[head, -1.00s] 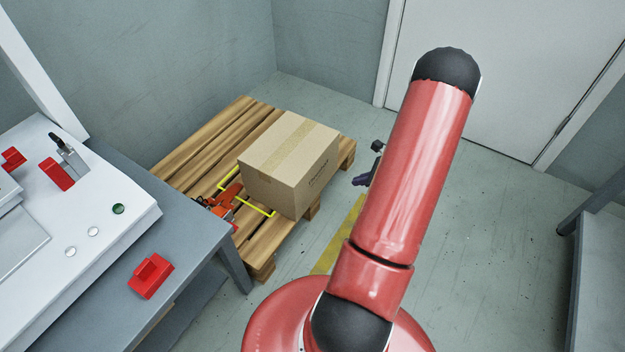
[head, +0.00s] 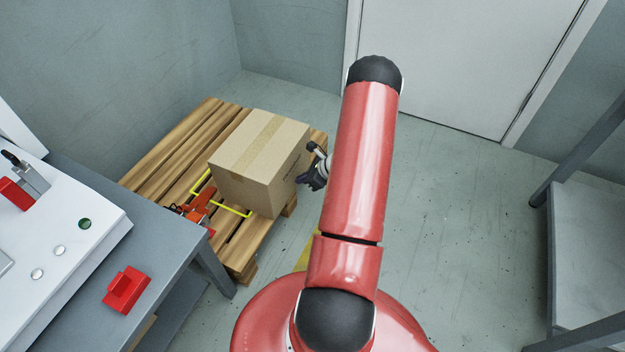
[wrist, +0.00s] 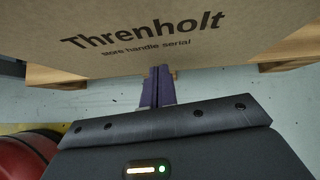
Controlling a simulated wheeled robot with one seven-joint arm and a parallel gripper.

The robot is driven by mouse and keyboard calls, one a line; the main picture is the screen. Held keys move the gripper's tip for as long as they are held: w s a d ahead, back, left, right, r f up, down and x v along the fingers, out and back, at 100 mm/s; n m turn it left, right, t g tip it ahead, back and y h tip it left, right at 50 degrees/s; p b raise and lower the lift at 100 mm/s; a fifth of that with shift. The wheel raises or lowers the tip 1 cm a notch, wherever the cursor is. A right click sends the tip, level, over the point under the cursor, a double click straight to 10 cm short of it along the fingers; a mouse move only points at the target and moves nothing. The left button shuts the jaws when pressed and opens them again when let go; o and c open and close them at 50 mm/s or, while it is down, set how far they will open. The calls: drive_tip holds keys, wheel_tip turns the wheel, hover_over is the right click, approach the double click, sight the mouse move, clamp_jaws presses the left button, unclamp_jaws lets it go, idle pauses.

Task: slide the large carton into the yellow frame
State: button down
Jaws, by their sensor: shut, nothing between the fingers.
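The large brown carton (head: 240,185) sits upright on a wooden pallet in the head view. Its printed side fills the top of the wrist view (wrist: 240,35). The yellow frame (head: 236,212) is a thin outline on the pallet, showing at the carton's left and front lower edges; the rest is hidden behind the carton. My gripper (head: 309,180) is at the carton's right side, partly hidden by my red arm. In the wrist view its purple fingers (wrist: 158,72) are shut and empty, pointing at the lower printed face; I cannot tell whether they touch it.
The pallet (head: 160,165) has bare slats left of the carton. An orange-red tool (head: 198,208) lies by the frame's near-left corner. A grey workbench (head: 165,235) with a red block (head: 126,289) stands at left. Open floor (head: 440,200) lies right of my arm.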

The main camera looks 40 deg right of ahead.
drive_tip(key=shift+w+a, duration=0.1)
drive_tip(key=shift+w, duration=0.15)
drive_tip(key=w+a+b, duration=0.1)
drive_tip(key=w, duration=0.2)
drive_tip(key=w+a+b, duration=0.1)
drive_tip(key=w+a, duration=0.1)
drive_tip(key=w, duration=0.1)
drive_tip(key=w+a+b, duration=0.1)
drive_tip(key=w+a, duration=0.1)
drive_tip(key=w, duration=0.1)
drive_tip(key=shift+w+a, duration=0.1)
drive_tip(key=shift+w, duration=0.1)
drive_tip(key=shift+r, duration=0.1)
drive_tip(key=shift+s, duration=0.15)
